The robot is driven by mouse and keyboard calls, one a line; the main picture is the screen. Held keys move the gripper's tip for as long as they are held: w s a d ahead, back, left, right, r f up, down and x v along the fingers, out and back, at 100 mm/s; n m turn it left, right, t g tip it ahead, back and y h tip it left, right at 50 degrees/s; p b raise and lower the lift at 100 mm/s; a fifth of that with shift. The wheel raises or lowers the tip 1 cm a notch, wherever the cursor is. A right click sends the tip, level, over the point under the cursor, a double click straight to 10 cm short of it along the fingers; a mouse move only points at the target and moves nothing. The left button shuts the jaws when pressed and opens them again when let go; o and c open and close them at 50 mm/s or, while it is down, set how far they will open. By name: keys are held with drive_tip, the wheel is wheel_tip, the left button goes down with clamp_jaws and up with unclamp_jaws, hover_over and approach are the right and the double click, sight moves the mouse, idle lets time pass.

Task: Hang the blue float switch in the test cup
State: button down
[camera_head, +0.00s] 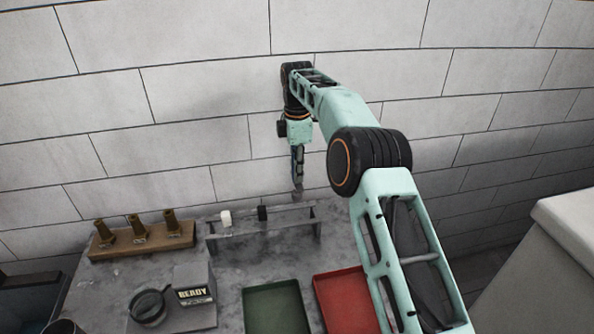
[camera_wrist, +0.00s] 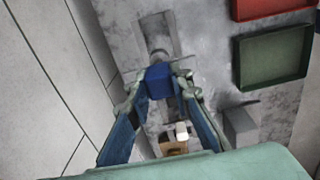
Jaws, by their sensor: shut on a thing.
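My gripper (camera_head: 298,178) hangs above the back of the bench, close to the wall, pointing down. In the wrist view its fingertips (camera_wrist: 160,82) are shut on the blue float switch (camera_wrist: 158,74), a small blue block with a grey rounded part beyond it. The switch is clear of the bench in my grip; in the head view its blue colour is hard to make out. A dark round ring-like vessel (camera_head: 148,306) on the front-left stand may be the test cup; I cannot tell for sure.
A rack (camera_head: 285,219) carries a white piece (camera_head: 226,218) and a black piece (camera_head: 262,213). A wooden block (camera_head: 140,242) holds brown cones. A READY sign (camera_head: 194,293) stands front left. Green (camera_head: 272,309) and red (camera_head: 345,298) trays lie in front. The wall is close behind.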

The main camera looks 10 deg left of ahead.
drive_tip(key=shift+r+p, duration=0.8)
drive_tip(key=shift+r, duration=1.65)
